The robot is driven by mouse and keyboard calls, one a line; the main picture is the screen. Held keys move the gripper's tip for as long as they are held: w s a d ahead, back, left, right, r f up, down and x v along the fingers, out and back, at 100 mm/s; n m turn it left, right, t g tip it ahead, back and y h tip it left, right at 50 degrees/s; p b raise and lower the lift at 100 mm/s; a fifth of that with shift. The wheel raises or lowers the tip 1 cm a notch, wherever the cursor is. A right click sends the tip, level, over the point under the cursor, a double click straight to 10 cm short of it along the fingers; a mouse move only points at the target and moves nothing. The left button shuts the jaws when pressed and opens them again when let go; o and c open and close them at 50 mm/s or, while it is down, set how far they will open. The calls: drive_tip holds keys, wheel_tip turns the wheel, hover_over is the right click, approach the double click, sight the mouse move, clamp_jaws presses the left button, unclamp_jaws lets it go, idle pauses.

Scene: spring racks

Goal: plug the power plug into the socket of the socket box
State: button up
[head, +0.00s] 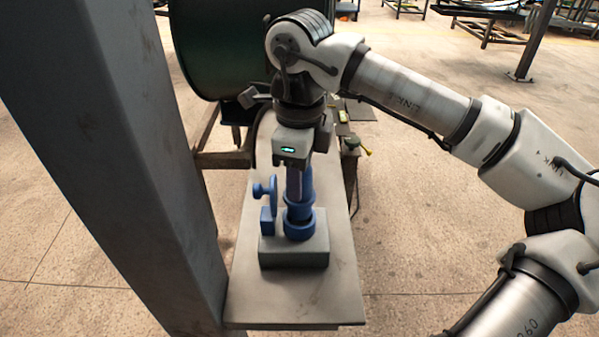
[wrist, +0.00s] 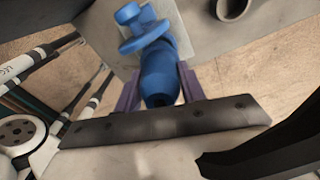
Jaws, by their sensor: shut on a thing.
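The socket box is a grey block (head: 293,254) on a narrow table. A blue round socket (head: 298,228) stands on its top, with a blue lid (head: 272,196) tipped upright at its left. My gripper (head: 299,172) points straight down above the box and is shut on the blue power plug (head: 299,188). The plug is upright and in line with the socket, its lower end meeting the collar; how deep it sits I cannot tell. In the wrist view the plug (wrist: 160,76) lies between two purple fingers, and the blue lid (wrist: 137,28) shows beyond it.
The grey tabletop (head: 292,300) is bare in front of the box. A thick grey post (head: 110,150) stands close at the left. A dark green drum (head: 225,50) is behind. Small items (head: 352,146) lie near the table's back right. Open floor lies to the right.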

drive_tip(key=shift+f+b, duration=1.9)
drive_tip(key=shift+f, duration=0.35)
drive_tip(key=o, duration=1.2)
drive_tip(key=shift+c, duration=0.2)
drive_tip(key=shift+r, duration=0.1)
wheel_tip(320, 180, up, 14)
drive_tip(key=shift+f, duration=0.1)
drive_tip(key=shift+f, duration=0.1)
